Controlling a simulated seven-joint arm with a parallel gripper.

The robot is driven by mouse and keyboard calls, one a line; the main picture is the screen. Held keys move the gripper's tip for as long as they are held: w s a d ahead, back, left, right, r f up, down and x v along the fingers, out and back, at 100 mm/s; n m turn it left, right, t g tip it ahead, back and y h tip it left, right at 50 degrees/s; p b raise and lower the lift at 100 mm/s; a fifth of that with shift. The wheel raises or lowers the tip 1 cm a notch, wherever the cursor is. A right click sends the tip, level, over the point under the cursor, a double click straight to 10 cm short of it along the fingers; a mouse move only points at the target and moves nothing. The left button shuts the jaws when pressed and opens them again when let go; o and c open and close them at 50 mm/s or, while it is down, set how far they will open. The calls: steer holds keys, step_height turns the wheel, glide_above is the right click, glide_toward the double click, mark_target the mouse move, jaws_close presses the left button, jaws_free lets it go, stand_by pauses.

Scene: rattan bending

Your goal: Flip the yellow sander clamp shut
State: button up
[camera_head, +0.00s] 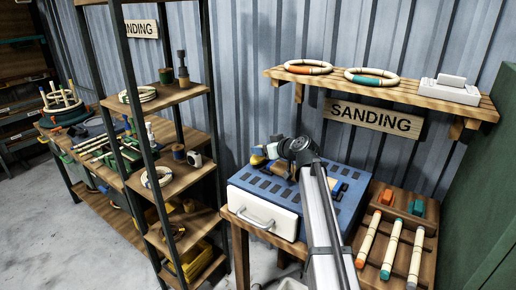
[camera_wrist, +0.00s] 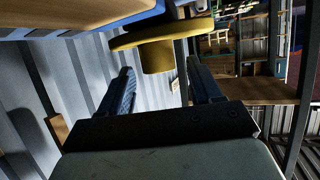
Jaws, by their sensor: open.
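The yellow sander clamp (camera_wrist: 158,57) shows in the wrist view as a wide flat flange with a short round stub. It lies ahead of and between the two fingers of my gripper (camera_wrist: 160,68), which are open with a visible gap to either side of the stub. I cannot tell whether they touch it. In the head view a small yellow part (camera_head: 257,160) stands at the back left of the blue-topped sander (camera_head: 345,183). My dark wrist is just right of it, over the sander, and hides part of that area and the fingertips.
The sander has a white front with a handle (camera_head: 254,218). A rack (camera_head: 374,270) with several rattan sticks stands to the right. A wall shelf (camera_head: 390,87) with rings and a white device is above. An open shelving unit (camera_head: 185,183) stands left.

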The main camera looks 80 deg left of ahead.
steer(key=shift+x, duration=2.25)
steer(key=c, duration=1)
steer(key=shift+o, duration=0.2)
